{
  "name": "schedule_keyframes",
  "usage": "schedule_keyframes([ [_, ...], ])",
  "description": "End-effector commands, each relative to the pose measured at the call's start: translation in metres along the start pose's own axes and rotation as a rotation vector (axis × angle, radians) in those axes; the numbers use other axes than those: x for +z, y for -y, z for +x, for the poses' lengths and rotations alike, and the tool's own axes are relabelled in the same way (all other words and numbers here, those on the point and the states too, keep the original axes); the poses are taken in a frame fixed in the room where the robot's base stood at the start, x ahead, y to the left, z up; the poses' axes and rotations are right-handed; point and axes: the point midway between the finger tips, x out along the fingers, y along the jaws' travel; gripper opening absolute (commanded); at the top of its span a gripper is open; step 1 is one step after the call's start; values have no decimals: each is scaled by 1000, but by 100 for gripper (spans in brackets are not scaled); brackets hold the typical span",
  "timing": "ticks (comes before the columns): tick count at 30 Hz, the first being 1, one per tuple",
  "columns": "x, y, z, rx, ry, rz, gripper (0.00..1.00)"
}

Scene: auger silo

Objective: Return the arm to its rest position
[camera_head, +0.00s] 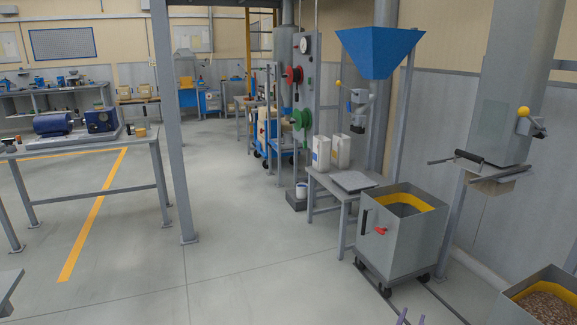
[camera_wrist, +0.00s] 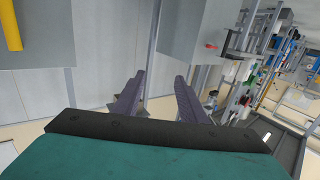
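My gripper (camera_wrist: 158,88) shows in the wrist view with its two dark purple fingers apart and nothing held between them. The teal and black body of my gripper fills the bottom of that view. In the head view only the purple fingertips of my gripper (camera_head: 411,318) show at the bottom edge, right of centre. The rest of my arm is out of view, so its full pose cannot be told.
A wheeled grey bin (camera_head: 391,236) stands on floor rails right of centre. A second bin (camera_head: 541,296) with brown pellets is at the lower right. A blue hopper (camera_head: 379,50) hangs above a small table (camera_head: 318,184). Open floor (camera_head: 240,265) lies left of the bins.

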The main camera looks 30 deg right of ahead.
Motion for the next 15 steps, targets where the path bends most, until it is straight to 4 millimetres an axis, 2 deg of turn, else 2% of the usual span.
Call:
schedule_keyframes([
  [1,-4,20,-4,-32,7,-3,38],
  [3,-5,44,-8,-71,17,-8,38],
  [8,-2,99,-23,-162,54,-21,38],
  [15,8,177,-55,-303,134,-49,38],
])
